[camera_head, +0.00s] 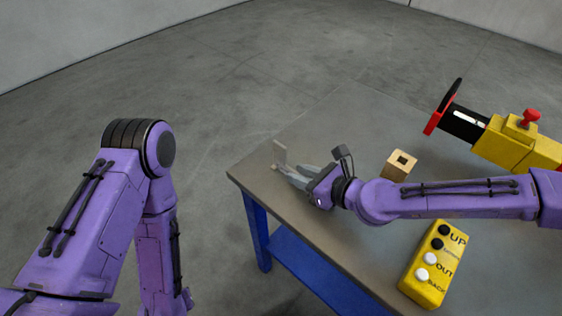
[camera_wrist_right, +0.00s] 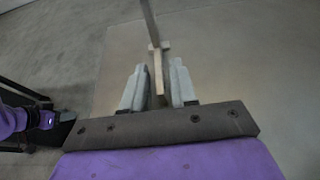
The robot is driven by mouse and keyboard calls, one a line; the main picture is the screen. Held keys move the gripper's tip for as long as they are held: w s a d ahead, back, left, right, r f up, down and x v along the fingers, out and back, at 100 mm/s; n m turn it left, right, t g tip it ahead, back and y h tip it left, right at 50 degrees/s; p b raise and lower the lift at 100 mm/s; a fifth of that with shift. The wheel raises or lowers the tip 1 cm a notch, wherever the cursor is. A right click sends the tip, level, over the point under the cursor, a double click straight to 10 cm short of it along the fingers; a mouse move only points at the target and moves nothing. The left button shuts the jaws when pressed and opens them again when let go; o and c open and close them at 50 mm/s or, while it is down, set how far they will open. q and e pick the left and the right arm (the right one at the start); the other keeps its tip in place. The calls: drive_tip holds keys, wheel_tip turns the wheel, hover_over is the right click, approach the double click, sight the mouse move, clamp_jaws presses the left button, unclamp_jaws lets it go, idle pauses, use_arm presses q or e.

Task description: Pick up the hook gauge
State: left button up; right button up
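The hook gauge (camera_head: 281,152) is a thin, pale grey-tan piece at the left end of the table, just beyond my right fingertips. In the right wrist view the hook gauge (camera_wrist_right: 158,72) runs lengthwise between the fingers, with a short crosspiece near the fingertips and a thin bar reaching farther away. My right gripper (camera_head: 293,174) is low over the tabletop. In its wrist view the right gripper (camera_wrist_right: 158,68) is open, with a finger on each side of the gauge and narrow gaps showing. My left arm hangs at the left; its gripper is out of view.
The grey-brown table (camera_head: 330,125) has a blue frame. A tan block with a square hole (camera_head: 399,165) stands behind my right forearm. A yellow button box (camera_head: 432,266) lies at the front. A yellow tool with red and black parts (camera_head: 507,138) is at the right.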

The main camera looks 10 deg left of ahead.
clamp_jaws()
drive_tip(key=shift+r+p, duration=0.4)
wheel_tip(320, 180, up, 3)
drive_tip(key=shift+f+p, duration=0.1)
drive_tip(key=shift+p, duration=1.15)
drive_tip(key=s+d+r+p, duration=0.5)
drive_tip(key=s+r+p, duration=0.4)
drive_tip(key=s+p, duration=0.4)
drive_tip(key=p, duration=0.4)
